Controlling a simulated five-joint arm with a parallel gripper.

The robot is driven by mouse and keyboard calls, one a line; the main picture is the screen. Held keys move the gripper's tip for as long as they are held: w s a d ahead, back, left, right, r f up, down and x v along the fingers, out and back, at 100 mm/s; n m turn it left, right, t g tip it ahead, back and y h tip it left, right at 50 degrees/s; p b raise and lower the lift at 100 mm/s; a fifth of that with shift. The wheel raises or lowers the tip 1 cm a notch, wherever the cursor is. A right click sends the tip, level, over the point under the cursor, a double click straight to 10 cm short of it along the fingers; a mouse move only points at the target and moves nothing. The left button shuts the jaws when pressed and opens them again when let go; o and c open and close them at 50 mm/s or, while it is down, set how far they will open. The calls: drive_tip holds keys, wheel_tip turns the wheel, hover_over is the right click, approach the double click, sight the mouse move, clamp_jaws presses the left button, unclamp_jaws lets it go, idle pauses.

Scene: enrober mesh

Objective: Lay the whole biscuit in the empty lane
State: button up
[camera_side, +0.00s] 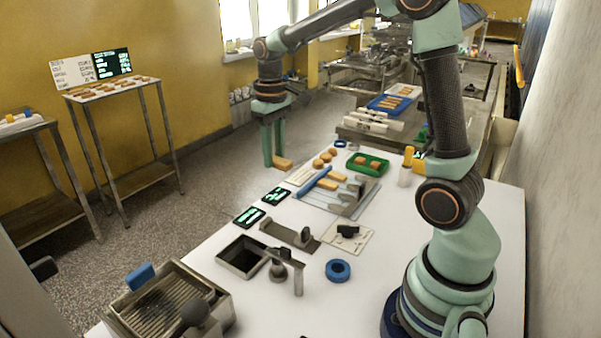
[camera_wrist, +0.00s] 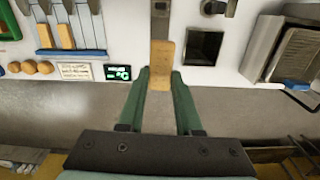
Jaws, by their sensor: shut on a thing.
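My gripper (camera_side: 275,162) is shut on a long tan biscuit (camera_side: 284,163), held in the air beyond the table's far left edge. In the wrist view the biscuit (camera_wrist: 161,65) sticks out ahead between the fingertips (camera_wrist: 160,75) and looks unbroken; its near end is between the fingers. The laned plate (camera_side: 348,207) lies on the table, right of and below my gripper, with a blue bar (camera_side: 314,181) along one end. Biscuits (camera_side: 327,181) lie in some of its lanes; in the wrist view one biscuit (camera_wrist: 66,36) lies between narrow dividers.
Round biscuits (camera_side: 325,158) and a green tray (camera_side: 375,170) stand beyond the plate. Two dark displays (camera_side: 275,197), a square dark opening (camera_side: 242,257), a metal strip with a fixture (camera_side: 290,237), a blue ring (camera_side: 338,271) and a ribbed metal tray (camera_side: 165,300) occupy the nearer table.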

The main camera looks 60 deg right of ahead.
drive_tip(key=w+d+r, duration=0.1)
drive_tip(key=d, duration=0.9)
hover_over(315, 195)
drive_tip(key=shift+n, duration=0.3)
wheel_tip(315, 195, down, 15)
drive_tip(key=shift+s+a+f, duration=0.1)
drive_tip(key=shift+s, duration=0.05)
drive_tip(key=shift+f, duration=2.45)
drive_tip(key=o, duration=1)
drive_tip(key=shift+f, duration=0.15)
